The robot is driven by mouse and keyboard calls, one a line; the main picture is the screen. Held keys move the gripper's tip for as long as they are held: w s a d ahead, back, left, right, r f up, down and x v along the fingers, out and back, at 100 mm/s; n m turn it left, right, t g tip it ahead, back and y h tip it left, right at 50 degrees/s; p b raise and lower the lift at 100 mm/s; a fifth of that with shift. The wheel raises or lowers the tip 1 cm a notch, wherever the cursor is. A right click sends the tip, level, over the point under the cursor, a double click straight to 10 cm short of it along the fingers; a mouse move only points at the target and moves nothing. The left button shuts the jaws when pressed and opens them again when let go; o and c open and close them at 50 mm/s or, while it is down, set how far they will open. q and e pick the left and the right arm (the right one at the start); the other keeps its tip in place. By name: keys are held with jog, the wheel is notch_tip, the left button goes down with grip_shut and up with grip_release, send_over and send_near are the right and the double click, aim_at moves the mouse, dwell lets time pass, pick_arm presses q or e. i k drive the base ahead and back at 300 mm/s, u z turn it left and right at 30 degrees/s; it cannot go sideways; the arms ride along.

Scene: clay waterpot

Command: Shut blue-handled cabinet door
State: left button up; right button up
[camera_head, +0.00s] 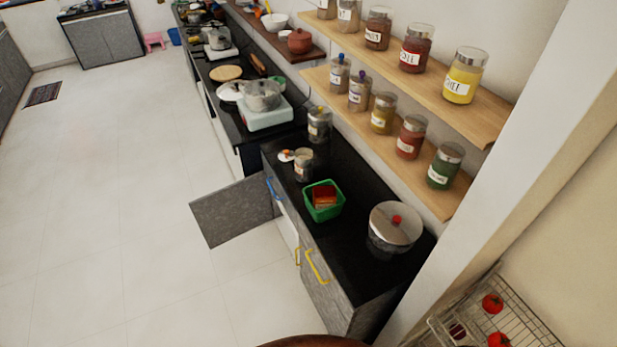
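A grey marbled cabinet door (232,211) stands swung open, sticking out to the left from the black-topped counter over the pale floor. A blue handle (271,187) shows at the door's right end, close under the counter's edge. I cannot tell clearly how the handle sits on the door. A white strip of the cabinet front shows just right of the door. Neither of my grippers is in view.
The near cabinet has yellow handles (316,267). A green basket (322,201), a lidded pot (394,229) and jars stand on the counter (345,180). A wire rack (540,335) with tomatoes is at bottom right. The floor (110,220) left of the door is clear.

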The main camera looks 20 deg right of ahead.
aim_at(228, 213)
jog(key=u, duration=1.05)
jog(key=i, duration=5.75)
jog(key=z, duration=4.25)
jog(key=i, duration=0.5)
jog(key=z, duration=0.15)
